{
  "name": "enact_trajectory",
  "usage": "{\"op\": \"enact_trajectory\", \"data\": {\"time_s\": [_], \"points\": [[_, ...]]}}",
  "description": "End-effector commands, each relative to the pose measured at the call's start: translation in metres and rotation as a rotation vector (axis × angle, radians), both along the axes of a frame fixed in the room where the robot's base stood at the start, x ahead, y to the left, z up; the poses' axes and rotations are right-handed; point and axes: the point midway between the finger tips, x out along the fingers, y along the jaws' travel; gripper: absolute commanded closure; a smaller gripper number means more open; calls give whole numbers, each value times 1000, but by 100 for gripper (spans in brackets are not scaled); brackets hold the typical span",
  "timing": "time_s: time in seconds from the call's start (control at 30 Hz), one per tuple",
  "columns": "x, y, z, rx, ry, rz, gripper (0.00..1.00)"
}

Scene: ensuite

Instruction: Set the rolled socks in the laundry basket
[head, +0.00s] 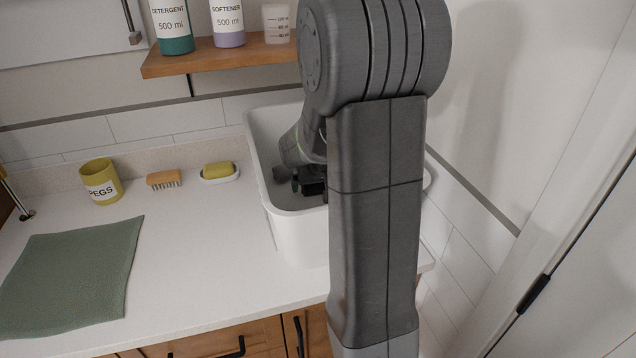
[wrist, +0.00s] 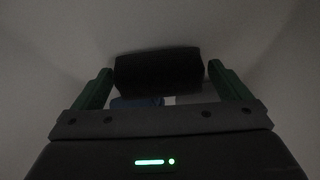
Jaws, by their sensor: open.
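The laundry basket (head: 298,235) is a deep white tub at the right end of the counter. My arm reaches down into it, and my gripper (head: 312,187) is low inside, partly hidden by the arm and the rim. In the wrist view my gripper (wrist: 159,68) is open, with one green finger on each side of a dark roll, which looks like the rolled socks (wrist: 158,73). Narrow gaps show between the roll and the fingers. The pale basket walls (wrist: 60,40) surround it. The socks are hidden in the head view.
A small bluish thing (wrist: 137,102) shows below the roll. On the counter are a yellow pegs pot (head: 101,182), a brush (head: 164,179), a soap dish (head: 219,175) and a green cloth (head: 70,275). A wooden shelf (head: 220,60) with bottles hangs above. A wall stands close at the right.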

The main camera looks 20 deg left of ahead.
Motion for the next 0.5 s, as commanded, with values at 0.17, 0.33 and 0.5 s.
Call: {"op": "enact_trajectory", "data": {"time_s": [0.17,0.33,0.5], "points": [[0,0,5,1,-1,0,4],[-8,-5,22,3,-4,0,4],[-21,-14,49,3,-4,0,4]]}}
